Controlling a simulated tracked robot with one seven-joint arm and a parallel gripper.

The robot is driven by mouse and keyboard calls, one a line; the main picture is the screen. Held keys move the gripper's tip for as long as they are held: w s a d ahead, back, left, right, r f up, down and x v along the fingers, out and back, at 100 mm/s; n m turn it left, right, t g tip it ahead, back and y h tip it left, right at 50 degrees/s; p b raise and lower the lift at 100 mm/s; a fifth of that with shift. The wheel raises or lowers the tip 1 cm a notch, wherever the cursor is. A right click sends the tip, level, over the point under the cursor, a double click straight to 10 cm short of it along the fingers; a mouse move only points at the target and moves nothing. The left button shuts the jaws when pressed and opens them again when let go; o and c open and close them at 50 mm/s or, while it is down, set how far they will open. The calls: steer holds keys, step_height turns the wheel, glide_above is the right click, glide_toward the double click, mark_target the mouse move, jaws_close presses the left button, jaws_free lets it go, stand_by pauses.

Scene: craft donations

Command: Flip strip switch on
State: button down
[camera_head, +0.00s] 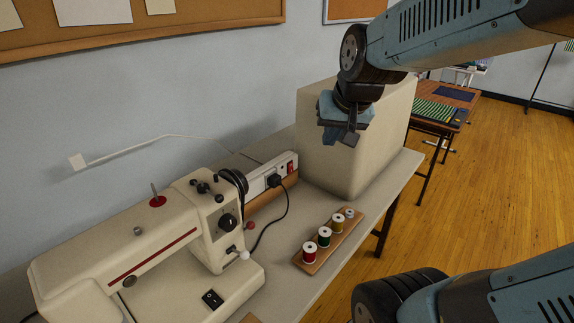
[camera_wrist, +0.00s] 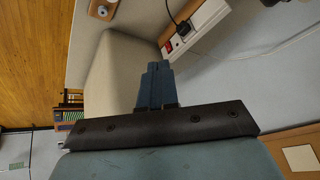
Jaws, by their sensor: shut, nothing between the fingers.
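The white power strip (camera_head: 265,181) stands on the table against the wall, with a black plug in it. Its red switch (camera_head: 290,168) is at the right end, nearest the cream box. In the wrist view the strip (camera_wrist: 202,28) lies at the upper middle, with the red switch (camera_wrist: 169,46) at its lower end. Whether the switch is on or off cannot be told. My gripper (camera_head: 350,138) is in front of the cream box, above and to the right of the strip, apart from it. Its fingers (camera_wrist: 156,70) are shut together and empty.
The large cream box (camera_head: 385,140) stands right of the strip. A sewing machine (camera_head: 150,250) is at the left. A wooden rack (camera_head: 328,244) of thread spools lies in front. A black cord (camera_head: 283,212) runs to the machine.

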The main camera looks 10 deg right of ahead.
mark_target(291, 168)
steer(key=w+d+f+m+t+h, duration=0.1)
steer(key=w+f+m, duration=0.6)
steer(key=w+f, duration=1.2)
steer(key=shift+d+m, duration=0.3)
steer(key=shift+d, duration=0.4)
steer(key=shift+f, duration=0.1)
steer(key=w+a+f, duration=0.2)
steer(key=w+f, duration=0.6)
steer(key=w, duration=0.1)
steer(key=shift+f, duration=0.3)
steer(key=shift+a, duration=0.1)
